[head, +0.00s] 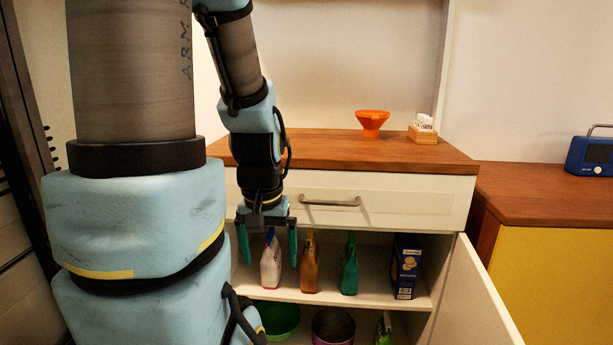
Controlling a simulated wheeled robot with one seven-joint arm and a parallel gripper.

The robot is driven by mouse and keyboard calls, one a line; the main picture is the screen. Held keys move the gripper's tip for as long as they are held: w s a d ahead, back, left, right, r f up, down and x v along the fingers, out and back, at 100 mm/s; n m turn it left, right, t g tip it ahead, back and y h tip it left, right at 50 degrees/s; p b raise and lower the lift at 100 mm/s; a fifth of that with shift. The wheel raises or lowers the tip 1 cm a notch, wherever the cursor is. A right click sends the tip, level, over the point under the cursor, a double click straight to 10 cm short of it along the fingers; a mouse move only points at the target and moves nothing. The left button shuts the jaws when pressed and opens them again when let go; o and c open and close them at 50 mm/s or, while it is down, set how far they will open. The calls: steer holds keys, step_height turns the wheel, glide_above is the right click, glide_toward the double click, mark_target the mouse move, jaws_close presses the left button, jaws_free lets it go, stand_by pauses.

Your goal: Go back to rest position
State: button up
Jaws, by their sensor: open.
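My gripper (268,247) points down in front of the open cabinet, just below the drawer front (400,203). Its two teal fingers are apart, with nothing held between them. A white bottle with a blue top (270,265) shows behind and between the fingers, on the cabinet's upper shelf; I cannot tell how far behind. My arm reaches down from the top of the view, and its large near links cover the left side.
An orange bowl (372,122) and a small wooden box (423,134) stand on the wooden top. The shelf holds a brown bottle (310,268), a green bottle (349,270) and a dark blue box (406,267). Bowls sit below. The white door (478,295) stands open at right.

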step_height(320, 180, up, 16)
steer(key=p, duration=1.5)
steer(key=shift+w+d+r+p, duration=0.2)
steer(key=shift+r+p, duration=0.05)
steer(key=shift+p, duration=0.05)
steer(key=shift+c, duration=0.2)
